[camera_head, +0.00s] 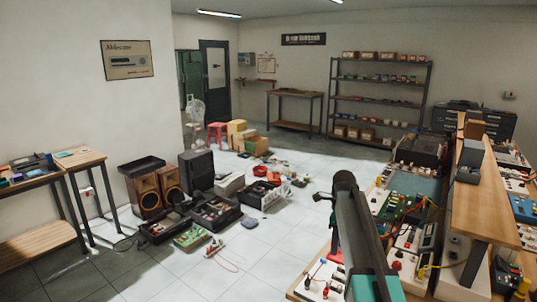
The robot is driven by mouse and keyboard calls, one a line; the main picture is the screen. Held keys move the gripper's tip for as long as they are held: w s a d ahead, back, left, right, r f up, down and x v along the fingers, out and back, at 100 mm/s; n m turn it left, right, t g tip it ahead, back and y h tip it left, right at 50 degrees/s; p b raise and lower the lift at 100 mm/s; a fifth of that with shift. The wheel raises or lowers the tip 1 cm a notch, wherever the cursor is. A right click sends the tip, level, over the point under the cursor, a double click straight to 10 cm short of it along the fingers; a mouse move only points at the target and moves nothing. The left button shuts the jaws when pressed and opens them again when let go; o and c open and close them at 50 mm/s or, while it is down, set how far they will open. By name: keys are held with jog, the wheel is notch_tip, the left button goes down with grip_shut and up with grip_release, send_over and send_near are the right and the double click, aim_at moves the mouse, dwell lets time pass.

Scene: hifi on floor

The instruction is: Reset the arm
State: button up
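My arm rises from the bottom right of the head view, with a teal part low down and a dark grey link above it. It reaches up and away from the camera in front of the workbench (498,208). At its top is a dark rounded joint, with a small dark piece sticking out to the left. My gripper's fingers cannot be made out, and I cannot tell whether that small piece belongs to it. Nothing held can be seen.
The workbench on the right carries boards, wires and tools close to my arm. Speakers (146,195), opened hi-fi units (216,211) and a green circuit board (191,236) lie on the floor at left centre. A shelf rack (378,98) stands at the back. The foreground floor is mostly clear.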

jog(key=s+a+f+n+g+b, duration=0.2)
jog(key=s+f+n, duration=0.5)
jog(key=s+f, duration=0.9)
jog(key=s+a+f+n+g+b, duration=0.2)
jog(key=s+f+n+b, duration=0.3)
jog(key=s+f, duration=1.2)
jog(key=s+a+f+n+g+b, duration=0.1)
jog(key=s+a+f+n+b, duration=0.2)
jog(key=s+f+n, duration=0.8)
jog(key=s+f, duration=0.3)
jog(key=f, duration=0.4)
jog(key=s+f+b, duration=0.1)
jog(key=s+f, duration=0.2)
jog(key=f, duration=0.3)
jog(key=shift+f+g, duration=0.35)
jog(key=shift+g, duration=0.05)
jog(key=shift+a, duration=0.1)
